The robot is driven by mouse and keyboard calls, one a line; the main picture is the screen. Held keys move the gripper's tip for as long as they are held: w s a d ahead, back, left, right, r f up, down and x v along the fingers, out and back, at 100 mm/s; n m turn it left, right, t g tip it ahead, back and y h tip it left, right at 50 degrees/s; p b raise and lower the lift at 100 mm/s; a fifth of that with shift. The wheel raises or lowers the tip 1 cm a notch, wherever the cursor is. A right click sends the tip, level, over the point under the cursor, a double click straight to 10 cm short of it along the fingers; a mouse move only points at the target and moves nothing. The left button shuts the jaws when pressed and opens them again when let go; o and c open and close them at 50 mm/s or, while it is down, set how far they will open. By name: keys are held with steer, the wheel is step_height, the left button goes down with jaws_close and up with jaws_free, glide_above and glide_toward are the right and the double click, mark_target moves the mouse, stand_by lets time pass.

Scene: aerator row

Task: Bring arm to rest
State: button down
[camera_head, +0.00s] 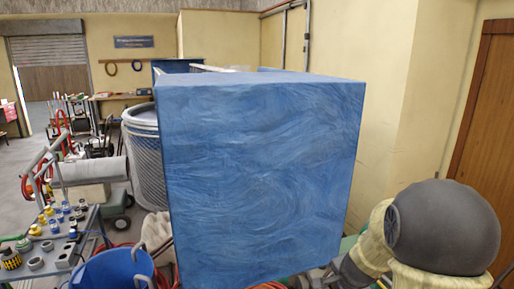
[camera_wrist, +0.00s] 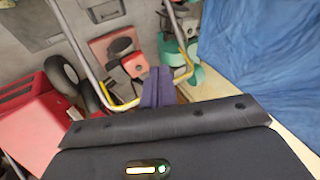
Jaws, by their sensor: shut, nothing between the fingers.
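My gripper (camera_wrist: 158,76) shows in the wrist view, with its two dark fingers together and nothing between them. It hangs above a floor area with machines. In the head view my arm (camera_head: 445,225) is folded at the lower right, with a grey round joint and cream covers. My gripper cannot be made out in the head view. A big blue box-like block (camera_head: 262,180) stands in the middle, left of my arm.
A blue sheet-like surface (camera_wrist: 255,65) lies right of my gripper. A red machine (camera_wrist: 42,125) with wheels stands left of it, a green and red machine (camera_wrist: 185,60) just beyond. A parts table (camera_head: 88,222), blue bucket (camera_head: 112,270) and wooden door (camera_head: 487,125) flank the block.

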steer(key=s+a+n+g+b, duration=0.1)
steer(key=s+a+n, duration=0.2)
steer(key=s+n, duration=0.3)
steer(key=s+a+f+n+g+y, duration=0.1)
steer(key=s+a+n+g, duration=0.1)
steer(key=s+n, duration=0.5)
steer(key=s+a, duration=0.1)
steer(key=s, duration=0.1)
steer(key=shift+s+a+n+b, duration=0.3)
steer(key=shift+a+b, duration=0.05)
steer(key=shift+a, duration=0.05)
steer(key=shift+f, duration=0.1)
steer(key=shift+w, duration=0.1)
